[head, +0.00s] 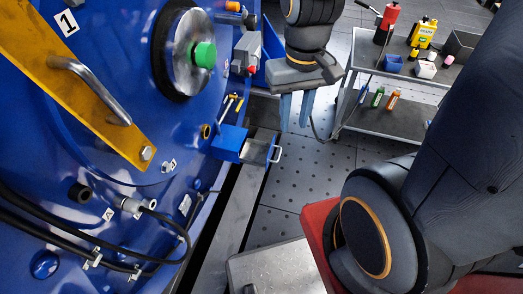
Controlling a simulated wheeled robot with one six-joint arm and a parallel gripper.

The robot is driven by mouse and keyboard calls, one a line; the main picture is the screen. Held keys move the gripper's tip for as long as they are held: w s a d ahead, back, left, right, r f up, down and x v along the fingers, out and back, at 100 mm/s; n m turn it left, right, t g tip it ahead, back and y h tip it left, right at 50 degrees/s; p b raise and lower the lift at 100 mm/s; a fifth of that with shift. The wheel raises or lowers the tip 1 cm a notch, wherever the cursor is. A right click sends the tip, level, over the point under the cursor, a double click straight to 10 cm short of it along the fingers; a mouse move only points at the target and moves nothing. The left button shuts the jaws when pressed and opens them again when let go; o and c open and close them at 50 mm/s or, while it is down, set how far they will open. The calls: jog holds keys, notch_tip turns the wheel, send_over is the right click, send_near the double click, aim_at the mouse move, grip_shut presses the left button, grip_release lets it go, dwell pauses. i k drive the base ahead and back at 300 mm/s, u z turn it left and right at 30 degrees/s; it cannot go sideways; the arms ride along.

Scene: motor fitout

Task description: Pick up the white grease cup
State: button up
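A small white cup-like container (426,70), which looks like the grease cup, stands on the top shelf of the grey cart at the upper right. It is beside a blue container (393,62). My gripper (296,122) hangs at the upper middle with its two light-blue fingers pointing down. The fingers are apart with nothing between them. It is well to the left of the white cup, between the blue machine and the cart.
The blue machine (120,160) with cables and a yellow bar (70,80) fills the left. The cart (455,83) also carries a yellow canister (422,32), a red can (389,16) and a dark bin (461,43). Small bottles (393,100) stand on its lower shelf. Open floor (305,170) lies between.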

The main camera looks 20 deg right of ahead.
aim_at(423, 70)
jog(key=u, duration=0.6)
jog(key=k, duration=0.1)
jog(key=z, duration=1.7)
jog(key=i, duration=2.2)
jog(key=z, duration=0.7)
